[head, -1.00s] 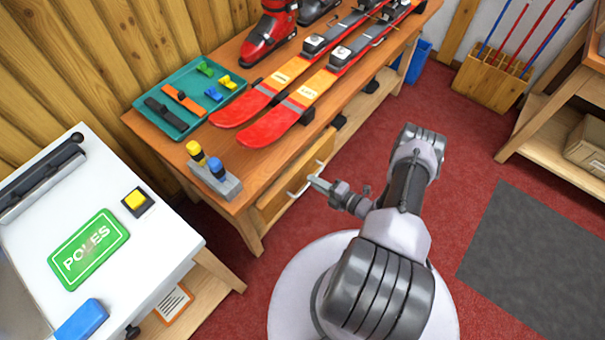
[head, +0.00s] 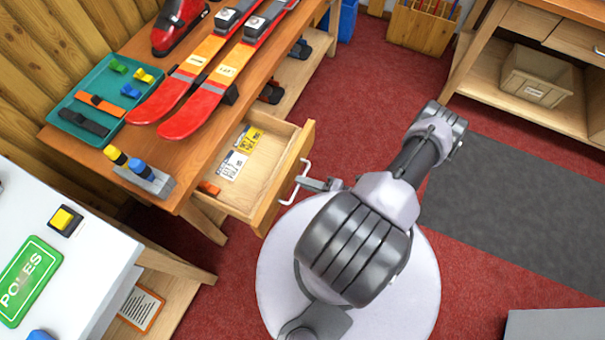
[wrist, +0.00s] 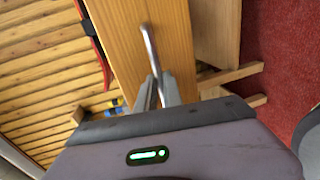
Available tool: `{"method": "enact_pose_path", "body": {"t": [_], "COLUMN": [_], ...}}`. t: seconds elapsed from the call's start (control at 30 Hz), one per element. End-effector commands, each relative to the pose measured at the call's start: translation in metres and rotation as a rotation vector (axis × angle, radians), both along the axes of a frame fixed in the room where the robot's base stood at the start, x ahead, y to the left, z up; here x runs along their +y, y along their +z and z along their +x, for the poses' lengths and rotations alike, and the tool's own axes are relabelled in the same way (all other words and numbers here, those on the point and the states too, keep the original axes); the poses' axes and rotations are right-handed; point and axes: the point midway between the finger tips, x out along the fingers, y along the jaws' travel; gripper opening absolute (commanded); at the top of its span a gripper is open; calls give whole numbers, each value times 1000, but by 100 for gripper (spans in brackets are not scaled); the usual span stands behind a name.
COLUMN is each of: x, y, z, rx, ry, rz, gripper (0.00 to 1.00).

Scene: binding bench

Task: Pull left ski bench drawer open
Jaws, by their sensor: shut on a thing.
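The left ski bench drawer (head: 262,186) is pulled well out from under the bench top, in the head view. Inside lie yellow and white printed cards (head: 240,150) and a small orange item (head: 209,188). Its silver bar handle (head: 297,183) is on the wooden front. My gripper (head: 322,185) is at this handle, shut on it. In the wrist view the handle (wrist: 151,48) runs down between the fingers (wrist: 157,92), against the drawer front (wrist: 125,50).
On the ski bench (head: 140,62) are red-orange skis (head: 190,108), a teal tray (head: 90,85) and a grey block with two screwdriver-like handles (head: 145,178). A white table (head: 85,250) with a POLES sign stands at left.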

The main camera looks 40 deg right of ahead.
Motion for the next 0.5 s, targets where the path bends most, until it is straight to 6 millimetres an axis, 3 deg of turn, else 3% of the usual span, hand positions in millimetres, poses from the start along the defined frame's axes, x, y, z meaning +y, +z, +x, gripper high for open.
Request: {"method": "enact_pose_path", "body": {"t": [0.4, 0.43, 0.5], "x": [-1, -2, -1], "y": [1, 0, 0], "z": [-1, -1, -1], "rx": [0, 0, 0], "ry": [-4, -4, -4], "rz": [-1, -1, -1], "gripper": [0, 15, 28]}}
